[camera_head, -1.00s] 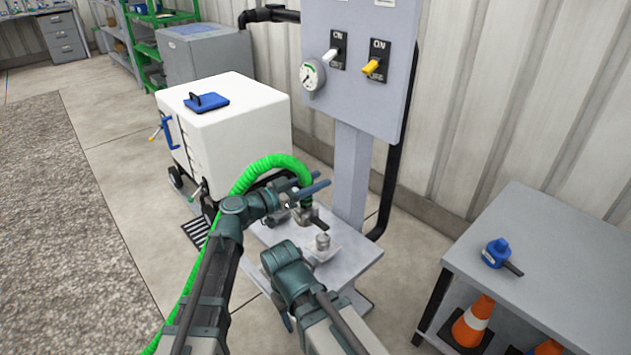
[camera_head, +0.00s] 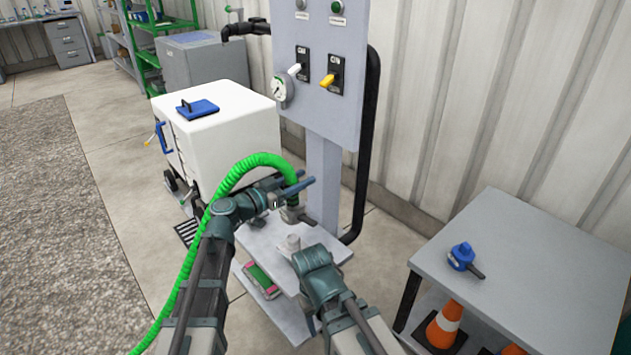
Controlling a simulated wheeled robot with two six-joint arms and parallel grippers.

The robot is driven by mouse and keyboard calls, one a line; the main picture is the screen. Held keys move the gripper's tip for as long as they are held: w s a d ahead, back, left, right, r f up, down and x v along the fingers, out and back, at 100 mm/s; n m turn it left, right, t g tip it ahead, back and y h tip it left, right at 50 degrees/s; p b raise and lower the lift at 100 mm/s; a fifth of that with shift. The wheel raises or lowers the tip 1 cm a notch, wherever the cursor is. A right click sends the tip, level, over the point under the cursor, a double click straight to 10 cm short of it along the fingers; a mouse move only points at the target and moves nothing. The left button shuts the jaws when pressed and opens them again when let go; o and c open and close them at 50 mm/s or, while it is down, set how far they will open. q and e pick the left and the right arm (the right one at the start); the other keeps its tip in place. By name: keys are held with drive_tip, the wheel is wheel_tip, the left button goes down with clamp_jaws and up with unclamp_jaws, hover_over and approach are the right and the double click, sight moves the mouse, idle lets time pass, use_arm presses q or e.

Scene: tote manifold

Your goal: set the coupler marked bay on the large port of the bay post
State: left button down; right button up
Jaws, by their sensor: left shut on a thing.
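My left gripper (camera_head: 300,188) is shut near the end of a green ribbed hose (camera_head: 258,161), beside the grey post. Below its fingers a grey metal fitting with a dark lever (camera_head: 298,214) shows in part; the gripper and hose hide the rest. I cannot tell whether it is seated on a port. A short round metal port (camera_head: 292,243) stands bare on the post's grey shelf (camera_head: 262,242). A blue coupler with a dark lever (camera_head: 463,257) lies on the right-hand table. No bay marking is legible. My right arm is in front of the shelf; its fingers are hidden.
The grey post (camera_head: 323,170) carries a panel (camera_head: 325,105) with a gauge and two switches, and a black pipe beside it. A white wheeled cart (camera_head: 225,130) stands left. The grey table (camera_head: 545,250) is right, with orange cones (camera_head: 444,325) below.

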use_arm(q)
drive_tip(key=shift+w+a, duration=0.1)
drive_tip(key=shift+a, duration=0.15)
drive_tip(key=shift+f, duration=0.15)
drive_tip(key=shift+f+b, duration=5.85)
drive_tip(key=shift+b, duration=0.25)
drive_tip(key=shift+c, duration=1.8)
unclamp_jaws()
drive_tip(key=v, duration=1.3)
drive_tip(key=shift+s+a, duration=0.3)
